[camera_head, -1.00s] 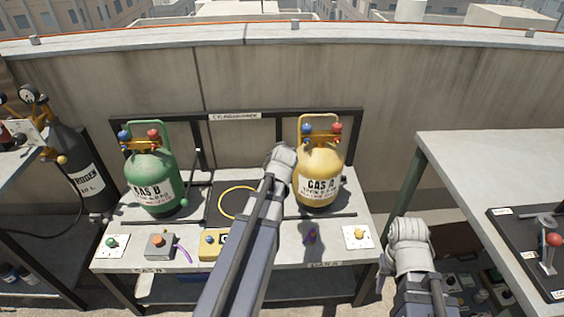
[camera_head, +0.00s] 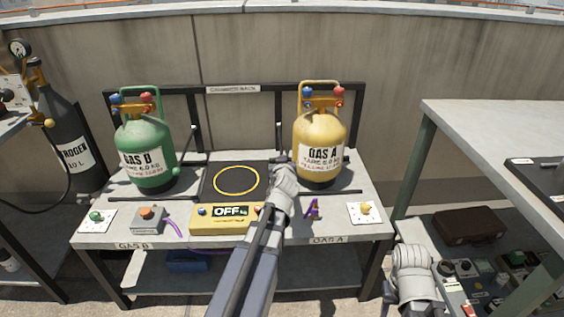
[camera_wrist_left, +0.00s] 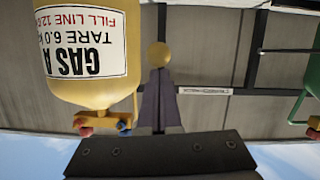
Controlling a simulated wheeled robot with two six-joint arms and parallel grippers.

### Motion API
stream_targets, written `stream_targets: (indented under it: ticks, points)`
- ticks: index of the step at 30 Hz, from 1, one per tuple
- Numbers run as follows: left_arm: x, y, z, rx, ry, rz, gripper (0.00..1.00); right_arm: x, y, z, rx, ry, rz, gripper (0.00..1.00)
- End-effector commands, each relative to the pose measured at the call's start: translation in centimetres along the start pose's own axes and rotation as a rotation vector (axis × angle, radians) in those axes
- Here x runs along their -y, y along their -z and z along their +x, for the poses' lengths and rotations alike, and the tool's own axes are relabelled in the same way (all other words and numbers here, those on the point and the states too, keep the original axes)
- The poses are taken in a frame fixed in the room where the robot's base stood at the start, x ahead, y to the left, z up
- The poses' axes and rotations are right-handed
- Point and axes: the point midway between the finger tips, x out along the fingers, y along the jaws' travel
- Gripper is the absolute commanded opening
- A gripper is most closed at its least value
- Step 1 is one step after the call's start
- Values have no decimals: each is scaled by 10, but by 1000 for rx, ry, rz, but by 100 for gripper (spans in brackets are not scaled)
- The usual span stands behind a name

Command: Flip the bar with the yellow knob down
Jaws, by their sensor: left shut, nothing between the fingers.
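The yellow knob (camera_wrist_left: 159,54) shows in the left wrist view right in front of my left gripper's fingertips. Whether they touch it I cannot tell. My left gripper (camera_wrist_left: 160,76) is shut with nothing between its fingers. In the head view this gripper (camera_head: 281,161) is beside the left of the yellow GAS A cylinder (camera_head: 319,145), over the bench. A dark bar (camera_head: 279,138) rises behind it at the rack; the gripper hides the knob there. My right gripper (camera_head: 412,262) is low, right of the bench; its fingers cannot be made out.
A green GAS B cylinder (camera_head: 146,150) stands left on the bench. A black scale plate (camera_head: 213,184) with a yellow ring lies between the cylinders. A yellow display box (camera_head: 212,221) reads OFF. White plates with knobs sit at both front corners. Another bench (camera_head: 480,125) stands right.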

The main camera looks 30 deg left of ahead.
Motion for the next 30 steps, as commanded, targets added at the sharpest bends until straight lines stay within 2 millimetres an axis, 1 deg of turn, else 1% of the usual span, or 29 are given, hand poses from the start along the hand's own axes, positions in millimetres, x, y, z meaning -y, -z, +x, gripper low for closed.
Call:
stream_targets:
  ticks: [1, 3, 12, 18, 30]
  points:
    - [1, -12, 3, 0, 0, 0, 0, 1, 1, 12, 0, 0, -1, 50]
    - [2, -19, 5, 1, 0, 0, 0, 2, 1, 19, -1, 0, -2, 50]
    - [5, -39, 9, 5, 3, -1, 0, 5, 3, 39, -2, 2, -7, 50]
    - [5, -44, 11, 7, 3, -5, 0, 5, 3, 44, -3, 3, -8, 50]
    - [4, -43, 15, 6, 4, -4, 0, 5, 3, 44, -2, 3, -8, 50]
